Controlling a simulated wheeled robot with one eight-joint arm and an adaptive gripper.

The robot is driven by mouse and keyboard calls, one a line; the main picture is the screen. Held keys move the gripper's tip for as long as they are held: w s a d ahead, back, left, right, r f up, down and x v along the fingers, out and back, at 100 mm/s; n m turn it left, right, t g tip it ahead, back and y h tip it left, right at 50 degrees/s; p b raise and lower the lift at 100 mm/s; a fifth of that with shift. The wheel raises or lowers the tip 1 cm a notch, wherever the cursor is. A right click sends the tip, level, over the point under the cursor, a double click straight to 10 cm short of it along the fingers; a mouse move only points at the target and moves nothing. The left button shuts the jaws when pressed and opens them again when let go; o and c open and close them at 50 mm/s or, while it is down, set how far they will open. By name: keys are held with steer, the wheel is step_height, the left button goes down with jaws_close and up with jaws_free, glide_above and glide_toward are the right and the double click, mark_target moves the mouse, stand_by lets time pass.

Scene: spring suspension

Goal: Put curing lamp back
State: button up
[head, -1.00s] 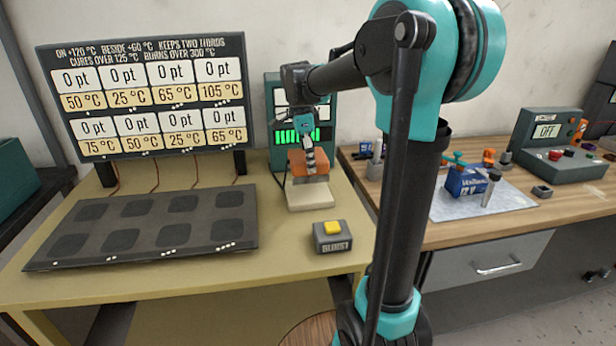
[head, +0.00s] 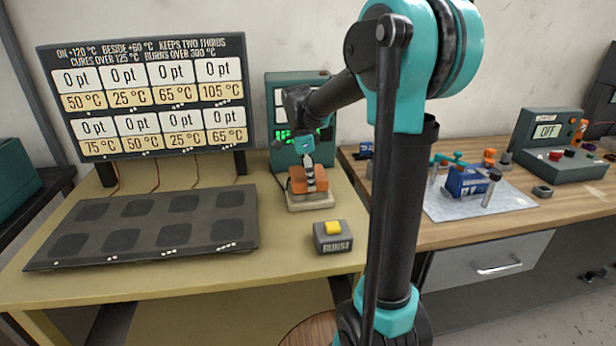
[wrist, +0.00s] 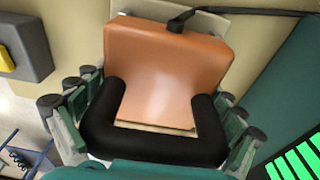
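The curing lamp is an orange block (head: 308,180) with a black curved handle (wrist: 155,145); its orange body also fills the middle of the wrist view (wrist: 165,75). It sits low over a pale stand (head: 308,203) in front of the green-lit box; whether it rests fully on the stand is hard to tell. My gripper (head: 308,163) is above the lamp, and in the wrist view its fingers (wrist: 155,120) lie close against both sides of the black handle. They look shut on it. The lamp's underside is hidden.
A yellow button box (head: 332,236) stands just in front of the stand. A dark plate with several pads (head: 145,228) lies left, below a display board (head: 145,95). The box with green bars (head: 285,120) stands close behind. A wooden bench with a blue block (head: 467,181) is right.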

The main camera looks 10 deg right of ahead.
mark_target(304, 173)
steer(key=shift+o, duration=0.2)
steer(key=shift+r, duration=0.1)
step_height(304, 173, up, 12)
steer(key=a, duration=0.1)
steer(key=shift+a, duration=0.25)
steer(key=shift+s, duration=0.1)
stand_by(0.4)
